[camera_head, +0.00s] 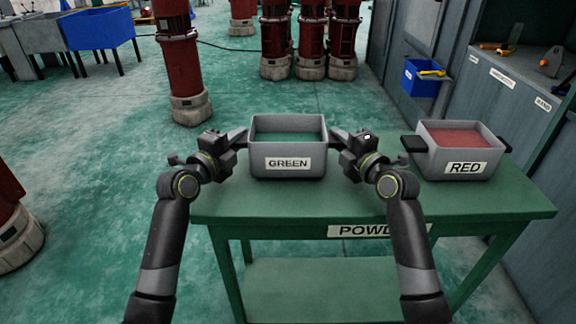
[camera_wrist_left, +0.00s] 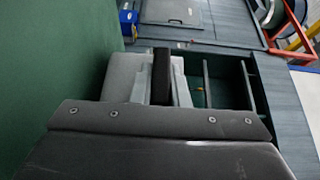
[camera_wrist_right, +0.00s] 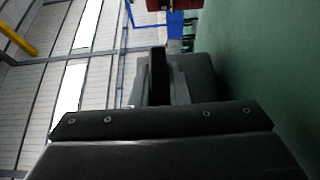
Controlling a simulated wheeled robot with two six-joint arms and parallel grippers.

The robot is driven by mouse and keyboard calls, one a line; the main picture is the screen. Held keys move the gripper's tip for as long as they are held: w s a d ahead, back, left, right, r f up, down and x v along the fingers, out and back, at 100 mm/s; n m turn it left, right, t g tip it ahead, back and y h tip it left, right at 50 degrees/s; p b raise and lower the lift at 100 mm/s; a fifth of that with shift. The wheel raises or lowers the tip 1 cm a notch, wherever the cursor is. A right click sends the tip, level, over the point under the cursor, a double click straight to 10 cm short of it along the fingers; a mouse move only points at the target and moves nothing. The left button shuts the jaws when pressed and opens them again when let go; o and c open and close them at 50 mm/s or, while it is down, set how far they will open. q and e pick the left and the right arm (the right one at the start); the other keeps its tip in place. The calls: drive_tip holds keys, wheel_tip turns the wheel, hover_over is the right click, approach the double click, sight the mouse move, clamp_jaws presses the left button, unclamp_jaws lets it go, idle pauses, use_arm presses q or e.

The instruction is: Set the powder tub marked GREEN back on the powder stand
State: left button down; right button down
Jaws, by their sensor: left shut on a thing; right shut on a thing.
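The grey powder tub marked GREEN (camera_head: 289,163) is at the left part of the green powder stand (camera_head: 470,203), upright, with green inside. Whether its base touches the stand top I cannot tell. My left gripper (camera_head: 238,138) is shut on the tub's left handle, and my right gripper (camera_head: 340,137) is shut on its right handle. The tub's grey end wall shows close up in the left wrist view (camera_wrist_left: 122,75) and in the right wrist view (camera_wrist_right: 200,77). The handles are mostly hidden by the jaws.
A grey tub marked RED (camera_head: 463,165) with red powder stands at the right on the stand. Several red columns (camera_head: 183,60) stand behind on the green floor. Grey cabinets (camera_head: 520,90) with a blue bin (camera_head: 424,78) rise at the right. The stand's front middle is clear.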

use_arm(q)
drive_tip(key=shift+d+f, duration=0.2)
drive_tip(key=shift+f, duration=0.25)
use_arm(e)
drive_tip(key=shift+a+f, duration=0.2)
drive_tip(key=shift+f, duration=0.25)
use_arm(q)
drive_tip(key=c, duration=1.3)
unclamp_jaws()
drive_tip(key=shift+a+f, duration=0.1)
drive_tip(key=shift+a, duration=0.05)
use_arm(e)
drive_tip(key=shift+d, duration=0.1)
use_arm(q)
drive_tip(key=shift+f, duration=0.15)
use_arm(e)
drive_tip(key=c, duration=1.7)
unclamp_jaws()
drive_tip(key=o, duration=0.4)
use_arm(q)
drive_tip(key=shift+o, duration=1.4)
use_arm(e)
drive_tip(key=shift+d+f, duration=0.1)
drive_tip(key=shift+f, duration=0.1)
drive_tip(key=shift+o, duration=0.2)
drive_tip(key=shift+o, duration=1.2)
drive_tip(key=shift+r, duration=0.1)
